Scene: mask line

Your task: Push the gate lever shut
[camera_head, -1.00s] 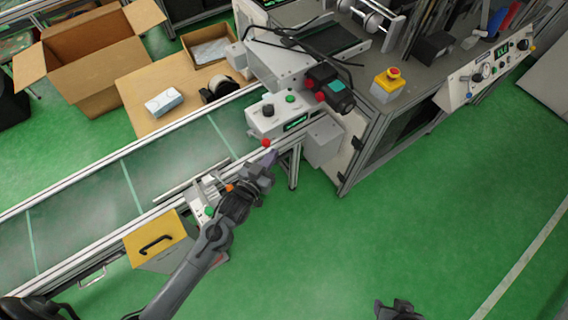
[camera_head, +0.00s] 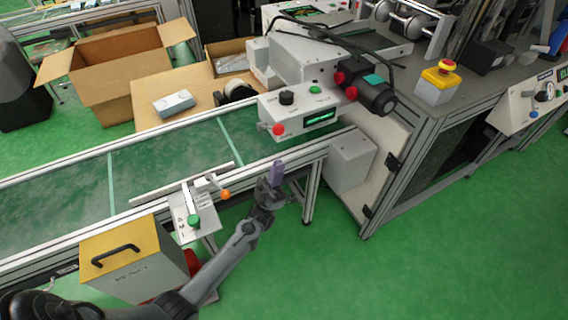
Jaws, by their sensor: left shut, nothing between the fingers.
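The gate unit (camera_head: 189,208) is a small pale bracket on the conveyor's near rail. It has an orange knob (camera_head: 225,194) at its right end and a green knob (camera_head: 194,221) on its front plate. A long pale bar (camera_head: 182,184) runs from it along the near side of the belt. I cannot tell for sure which knob belongs to the gate lever. My left gripper (camera_head: 276,174) is shut and empty, with purplish fingertips pointing up. It is right of the orange knob and apart from it, near the rail. My right gripper is not in view.
A yellow-topped reject bin (camera_head: 122,250) stands at the near side. The machine frame (camera_head: 366,212) is to the right. Green floor at lower right is clear.

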